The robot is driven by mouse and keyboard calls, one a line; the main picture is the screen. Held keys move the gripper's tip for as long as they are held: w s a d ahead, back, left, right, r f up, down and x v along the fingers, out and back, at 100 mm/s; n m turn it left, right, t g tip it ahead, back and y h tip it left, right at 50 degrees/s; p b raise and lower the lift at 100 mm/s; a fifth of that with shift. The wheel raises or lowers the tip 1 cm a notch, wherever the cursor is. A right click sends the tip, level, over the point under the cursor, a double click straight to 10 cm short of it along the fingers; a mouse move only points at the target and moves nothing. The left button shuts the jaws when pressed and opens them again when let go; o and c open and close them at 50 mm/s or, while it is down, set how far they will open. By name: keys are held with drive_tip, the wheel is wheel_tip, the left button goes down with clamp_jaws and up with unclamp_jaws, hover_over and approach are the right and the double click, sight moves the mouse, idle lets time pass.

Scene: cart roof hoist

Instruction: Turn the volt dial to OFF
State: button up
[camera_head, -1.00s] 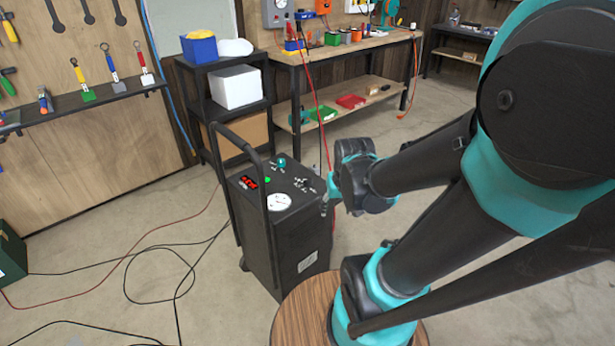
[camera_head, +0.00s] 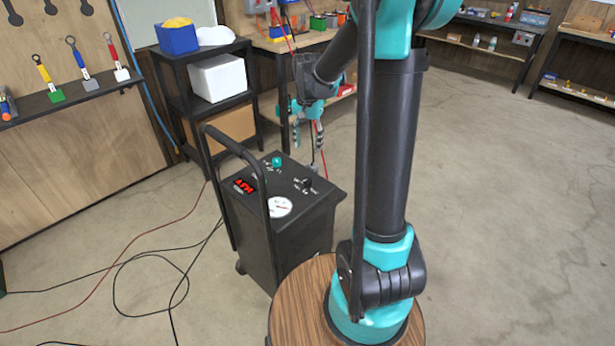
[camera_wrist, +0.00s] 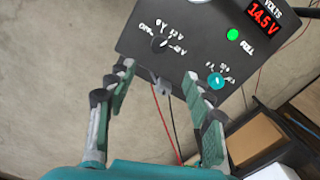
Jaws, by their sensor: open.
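The cart's black panel (camera_wrist: 190,30) carries a black volt dial (camera_wrist: 158,43) with OFF and voltage labels around it. Its exact pointer setting is too small to read surely. The dial also shows on the cart top (camera_head: 306,184) in the head view. A teal knob (camera_wrist: 215,80) sits near it; it also shows in the head view (camera_head: 277,162). My gripper (camera_wrist: 160,78) is open and empty, its fingers pointing toward the panel edge. In the head view my gripper (camera_head: 308,136) hangs above the cart's far right corner, apart from the dial.
A red display (camera_wrist: 266,17) reads 14.5 V beside a lit green lamp (camera_wrist: 232,34). The cart's handle (camera_head: 240,150) rises at its left. A shelf (camera_head: 200,105) and workbench (camera_head: 290,45) stand behind. Cables lie on the floor at left.

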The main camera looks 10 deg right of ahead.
sight(308, 179)
wheel_tip(308, 179, down, 15)
idle(0.4)
drive_tip(key=c, duration=1.2)
